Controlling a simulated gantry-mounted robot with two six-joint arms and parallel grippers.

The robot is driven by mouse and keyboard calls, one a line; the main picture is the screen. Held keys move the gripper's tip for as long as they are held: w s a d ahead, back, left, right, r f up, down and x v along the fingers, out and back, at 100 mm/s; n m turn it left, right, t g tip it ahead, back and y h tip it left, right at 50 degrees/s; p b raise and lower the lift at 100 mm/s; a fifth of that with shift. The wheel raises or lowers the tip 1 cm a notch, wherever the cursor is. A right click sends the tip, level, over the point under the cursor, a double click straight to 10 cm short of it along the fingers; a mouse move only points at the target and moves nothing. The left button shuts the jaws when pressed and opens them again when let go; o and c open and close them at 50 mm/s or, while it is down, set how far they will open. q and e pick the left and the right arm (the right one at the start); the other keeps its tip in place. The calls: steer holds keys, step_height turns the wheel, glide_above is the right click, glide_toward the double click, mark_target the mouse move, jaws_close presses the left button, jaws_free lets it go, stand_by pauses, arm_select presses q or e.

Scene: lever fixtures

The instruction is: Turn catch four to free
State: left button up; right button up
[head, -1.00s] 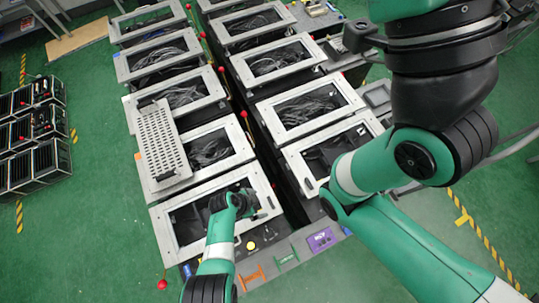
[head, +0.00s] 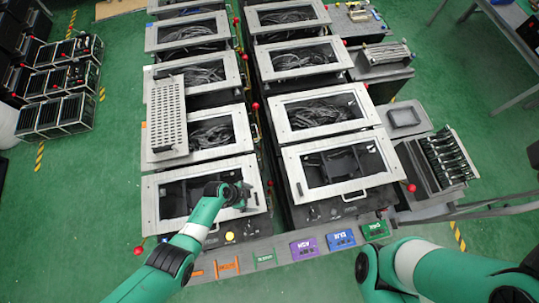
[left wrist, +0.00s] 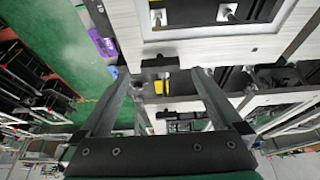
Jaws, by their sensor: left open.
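My left gripper (head: 243,197) is over the right part of the nearest left grey-framed box (head: 160,237) in the head view. In the left wrist view its two fingers (left wrist: 158,80) are apart, with a dark block (left wrist: 158,63) and a small yellow piece (left wrist: 162,84) seen between them. I cannot tell whether the fingers touch anything. Several red ball knobs stand along the boxes, such as one at the nearest right box (head: 412,188) and one at the front left (head: 138,250). No number marks catch four legibly. My right gripper is out of view; only my right arm shows.
Two rows of framed boxes with cables inside run away from me, with a narrow dark gap between. A perforated grey panel (head: 166,115) lies on the left row. Coloured plates, including a purple one (head: 304,247), line the front edge. Green floor is open at left.

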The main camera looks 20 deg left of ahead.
mark_target(257, 199)
arm_select(q)
steer(key=shift+b+x, duration=0.7)
steer(key=shift+x, duration=0.5)
steer(key=shift+w+f+b, duration=0.1)
steer(key=shift+f+b, duration=0.15)
steer(key=shift+b, duration=0.05)
steer(key=c, duration=1.4)
